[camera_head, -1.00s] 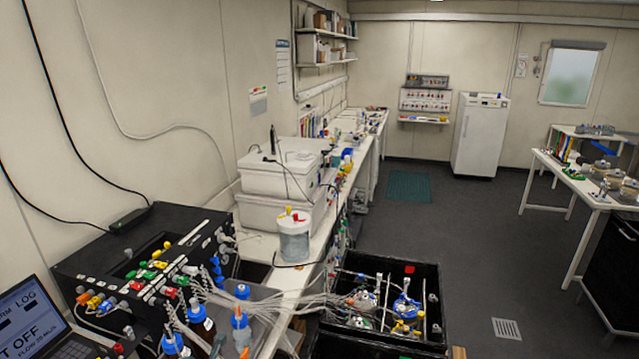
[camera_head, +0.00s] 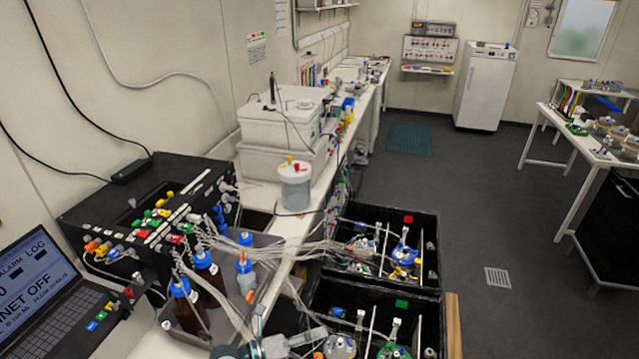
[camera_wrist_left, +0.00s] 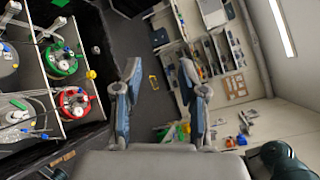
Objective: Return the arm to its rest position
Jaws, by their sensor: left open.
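My left gripper (camera_head: 290,330) shows at the bottom edge of the head view, in front of the near black bin (camera_head: 378,292). In the left wrist view its two blue-grey fingers (camera_wrist_left: 160,78) stand apart with nothing between them. The gripper is open and empty. Most of my left arm lies below the head view. My right gripper is in neither current view.
Two black bins hold vessels and tubes; the far one (camera_head: 430,222) stands behind the near one. Tubing (camera_head: 290,252) runs across the bench beside brown bottles (camera_head: 190,310). A laptop (camera_head: 45,290) sits at left.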

